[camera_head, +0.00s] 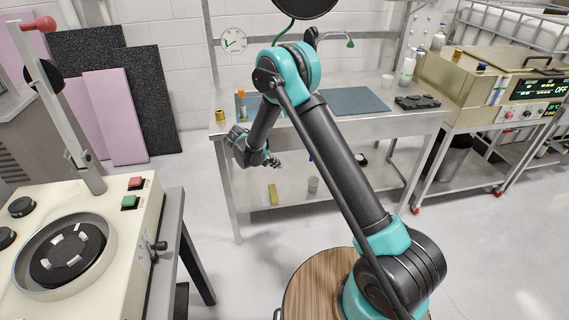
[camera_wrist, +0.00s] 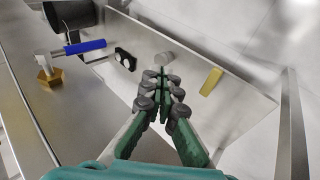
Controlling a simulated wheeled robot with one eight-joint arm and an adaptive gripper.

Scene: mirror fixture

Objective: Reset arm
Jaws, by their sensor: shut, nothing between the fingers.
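My arm rises from the wooden-topped base in the head view and bends over at its elbow toward the steel table. My gripper (camera_head: 268,161) hangs in front of the table's left front side, below the tabletop level. In the wrist view my gripper (camera_wrist: 162,74) shows its green fingers with dark pads meeting at the tips. It is shut with nothing between the fingers.
The steel table (camera_head: 290,113) bears a brass piece (camera_head: 220,116) and a dark mat (camera_head: 345,101). A yellow block (camera_head: 273,194) lies on its lower shelf. A cream machine (camera_head: 145,195) stands at left. An oven-like unit (camera_head: 480,85) stands at right. Floor between is clear.

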